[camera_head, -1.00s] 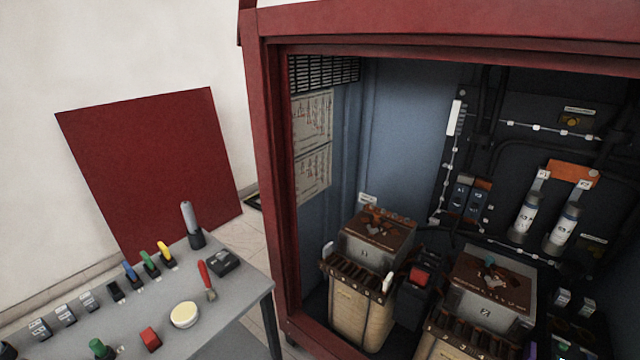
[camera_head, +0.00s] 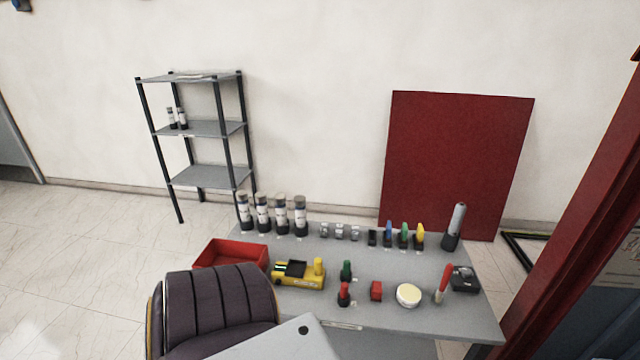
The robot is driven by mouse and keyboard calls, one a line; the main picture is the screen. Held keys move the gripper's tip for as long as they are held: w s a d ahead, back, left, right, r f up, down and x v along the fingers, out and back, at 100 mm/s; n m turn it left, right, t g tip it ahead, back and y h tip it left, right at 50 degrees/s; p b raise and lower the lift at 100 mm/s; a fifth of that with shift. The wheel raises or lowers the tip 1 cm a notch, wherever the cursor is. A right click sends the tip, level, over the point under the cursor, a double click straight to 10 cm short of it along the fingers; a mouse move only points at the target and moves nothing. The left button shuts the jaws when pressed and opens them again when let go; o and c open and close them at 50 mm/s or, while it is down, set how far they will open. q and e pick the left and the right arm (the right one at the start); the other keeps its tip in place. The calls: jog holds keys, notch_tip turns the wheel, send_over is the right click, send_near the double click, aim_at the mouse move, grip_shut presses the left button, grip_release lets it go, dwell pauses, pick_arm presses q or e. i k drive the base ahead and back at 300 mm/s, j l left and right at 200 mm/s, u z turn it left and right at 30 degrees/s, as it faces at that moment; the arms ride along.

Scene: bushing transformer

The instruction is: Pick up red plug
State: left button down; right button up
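A small upright red plug-like piece (camera_head: 343,293) stands on the grey table, just in front of a similar green piece (camera_head: 346,270). A red block (camera_head: 376,290) sits to its right. Which of the two red pieces the task calls the red plug, I cannot tell for sure. Both stand in the open, with nothing covering them. Neither of my grippers is in view.
The grey table (camera_head: 465,318) also holds a round cream-topped item (camera_head: 408,295), a red-handled brush (camera_head: 442,284), a yellow tool (camera_head: 300,274), a red tray (camera_head: 230,252) and several cylinders. A dark ribbed shape (camera_head: 220,305) covers its near left side. The red cabinet (camera_head: 570,200) stands right.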

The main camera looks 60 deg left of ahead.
aim_at(344, 289)
jog(key=u, duration=1.9)
